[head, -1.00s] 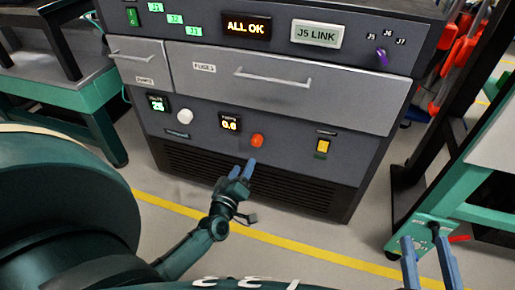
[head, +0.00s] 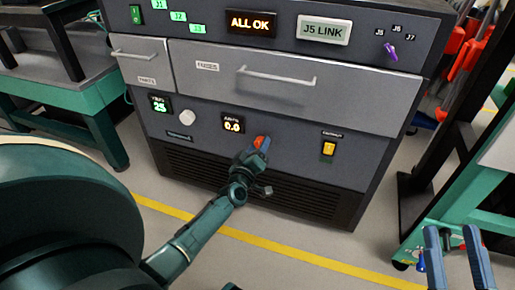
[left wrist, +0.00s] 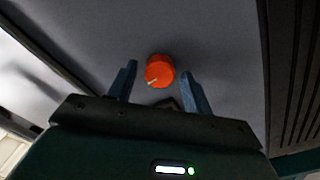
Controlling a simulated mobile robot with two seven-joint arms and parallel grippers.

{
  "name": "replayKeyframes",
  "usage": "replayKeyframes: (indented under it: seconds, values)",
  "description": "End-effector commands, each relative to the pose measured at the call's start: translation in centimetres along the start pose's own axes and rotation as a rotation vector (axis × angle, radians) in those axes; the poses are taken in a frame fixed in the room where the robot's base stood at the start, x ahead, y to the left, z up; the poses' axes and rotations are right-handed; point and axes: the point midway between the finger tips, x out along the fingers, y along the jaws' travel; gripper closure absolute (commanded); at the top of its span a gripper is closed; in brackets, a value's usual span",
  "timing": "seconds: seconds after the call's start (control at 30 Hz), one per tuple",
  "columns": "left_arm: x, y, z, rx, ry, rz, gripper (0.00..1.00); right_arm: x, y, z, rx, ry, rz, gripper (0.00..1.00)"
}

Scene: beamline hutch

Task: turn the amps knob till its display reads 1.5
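The round orange-red knob (head: 259,141) is on the grey front panel, to the lower right of the amps display (head: 232,123), which appears to read 0.0. My left gripper (head: 255,150) is at the knob and partly covers it. In the left wrist view the knob (left wrist: 160,71), with a pale pointer line, sits between the two spread blue fingers (left wrist: 158,76). Gaps show on both sides, so the gripper is open and not clamped on it. My right gripper (head: 452,236) is open and empty at the lower right, away from the panel.
A white knob (head: 187,117) and a display reading about 25 (head: 160,104) are left of the amps display. A yellow switch (head: 328,148) is to the right. A drawer with a bar handle (head: 277,76) is above. A green-framed bench (head: 100,92) stands left.

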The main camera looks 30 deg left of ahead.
Motion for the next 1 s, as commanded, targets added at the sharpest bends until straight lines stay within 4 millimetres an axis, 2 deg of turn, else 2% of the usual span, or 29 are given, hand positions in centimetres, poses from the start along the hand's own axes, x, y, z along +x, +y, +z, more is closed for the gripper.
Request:
replayKeyframes:
  seconds: [0.07, 0.5, 0.87, 0.97, 1.0]
  values:
    - [0.0, 0.0, 0.0, 0.0, 0.0, 0.0, 0.56, 0.0, 0.0, 0.0, -0.001, 0.0, 0.0, 0.64]
    - [0.0, 0.0, 0.0, 0.0, 0.0, 0.0, 0.91, 0.0, 0.0, 0.0, -0.001, -0.002, -0.001, 0.64]
    - [-0.1, 0.1, -0.1, 0.072, 0.0, -0.001, 0.91, 0.1, 0.0, -0.1, 0.012, -0.03, -0.001, 0.64]
    - [-0.1, 0.1, -0.1, 0.13, -0.002, -0.002, 0.91, -0.3, -0.3, 0.2, 0.035, -0.07, 0.0, 0.64]
    - [-0.1, 0.2, -0.1, 0.159, -0.002, -0.002, 0.91, -0.9, -0.7, 1.0, 0.064, -0.111, 0.007, 0.64]
